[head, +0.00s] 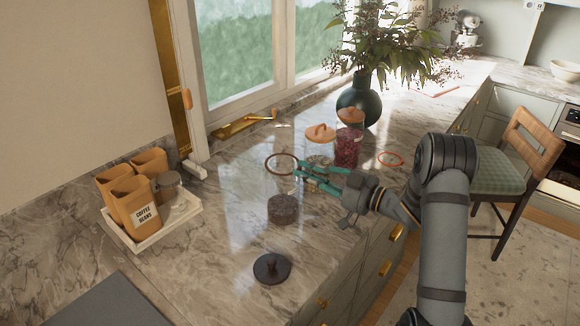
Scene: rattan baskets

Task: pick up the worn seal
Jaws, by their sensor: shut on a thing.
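A thin dark brown ring (268,157), which looks like the worn seal, shows near the middle of the marble counter. My gripper (297,172) reaches in from the right with its teal fingers shut on the ring's right edge. The ring juts out to the left of the fingertips. Whether it touches the counter or is slightly above it is hard to tell. A second ring, orange-red (390,158), lies on the counter to the right, apart from my gripper.
A dark-filled jar (283,209) and a dark knobbed lid (271,268) are in front. A red-filled jar (347,150), a wooden lid (320,132) and a vase (359,103) stand behind. Counter between tray and jar is clear.

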